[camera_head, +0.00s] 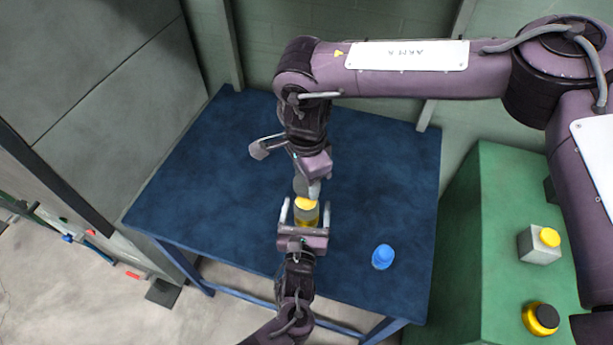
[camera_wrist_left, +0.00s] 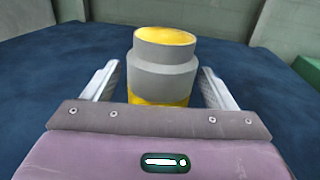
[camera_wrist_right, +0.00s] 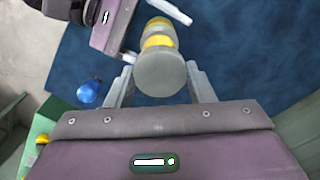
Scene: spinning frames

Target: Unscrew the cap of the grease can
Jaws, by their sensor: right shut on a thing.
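The grease can (camera_head: 306,215) stands upright on the blue table. In the left wrist view the can (camera_wrist_left: 165,65) has a grey upper part, a yellow lower part and a bare yellow top. My left gripper (camera_head: 306,214) is open, its fingers on both sides of the can with gaps between; it also shows at the top of the right wrist view. My right gripper (camera_head: 308,187) is above the can, shut on a round grey cap (camera_wrist_right: 160,73). The cap appears apart from the can's yellow top, though the right wrist view hides the gap between them.
A blue container (camera_head: 383,257) stands on the blue table (camera_head: 210,175), right of the can. A green cabinet (camera_head: 490,215) at the right bears a grey box with a yellow button (camera_head: 540,243) and a yellow-and-black round thing (camera_head: 541,318). The table's left side is clear.

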